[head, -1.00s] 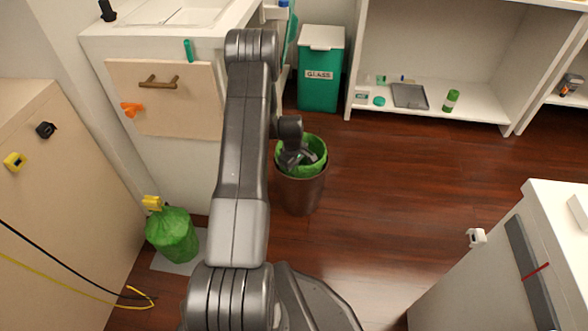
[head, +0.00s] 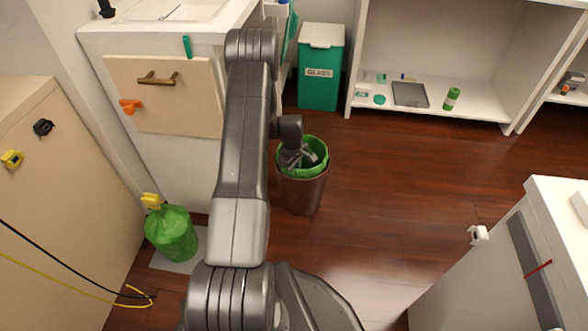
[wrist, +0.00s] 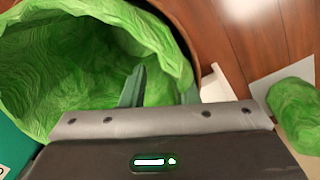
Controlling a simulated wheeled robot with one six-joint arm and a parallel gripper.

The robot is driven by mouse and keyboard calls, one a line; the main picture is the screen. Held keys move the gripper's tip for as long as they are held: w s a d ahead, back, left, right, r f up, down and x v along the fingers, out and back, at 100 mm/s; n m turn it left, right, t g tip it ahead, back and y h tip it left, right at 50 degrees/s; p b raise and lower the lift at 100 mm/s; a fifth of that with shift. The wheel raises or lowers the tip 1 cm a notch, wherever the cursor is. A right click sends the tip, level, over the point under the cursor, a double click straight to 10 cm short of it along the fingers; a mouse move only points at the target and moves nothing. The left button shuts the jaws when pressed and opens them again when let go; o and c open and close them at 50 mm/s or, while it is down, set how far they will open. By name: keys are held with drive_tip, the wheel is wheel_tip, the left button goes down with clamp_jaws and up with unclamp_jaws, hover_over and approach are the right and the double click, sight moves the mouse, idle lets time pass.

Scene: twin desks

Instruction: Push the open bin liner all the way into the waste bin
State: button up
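The brown waste bin (head: 303,196) stands upright on the floor, right of my arm. The green bin liner (head: 317,169) sits open in its mouth, and its upper edge still shows around the rim. My gripper (head: 306,158) is at the bin's mouth, over the liner, and partly hides it. In the wrist view, the gripper's two fingers (wrist: 163,92) are apart, with green liner (wrist: 85,50) behind and between them. The bin's brown wall (wrist: 190,22) shows just outside the liner's edge. I cannot tell whether a finger touches the liner, and its bottom is not visible.
A tied green bag (head: 172,235) with a yellow clip stands on a pale mat (head: 190,262) at the left. A green glass bin (head: 319,85) stands behind. A low shelf (head: 430,111) is at the back right, and a white cabinet (head: 490,250) at the front right. Floor between is clear.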

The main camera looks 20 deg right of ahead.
wheel_tip(320, 180, up, 14)
drive_tip(key=p, duration=0.4)
drive_tip(key=shift+s+a+f, duration=0.15)
drive_tip(key=shift+a, duration=0.15)
drive_tip(key=shift+f, duration=0.1)
drive_tip(key=f+b, duration=0.1)
drive_tip(key=f, duration=0.3)
drive_tip(key=f+b, duration=0.1)
drive_tip(key=f, duration=0.4)
drive_tip(key=f+b, duration=0.2)
drive_tip(key=f, duration=0.2)
drive_tip(key=shift+d+f, duration=0.3)
drive_tip(key=shift+r, duration=0.3)
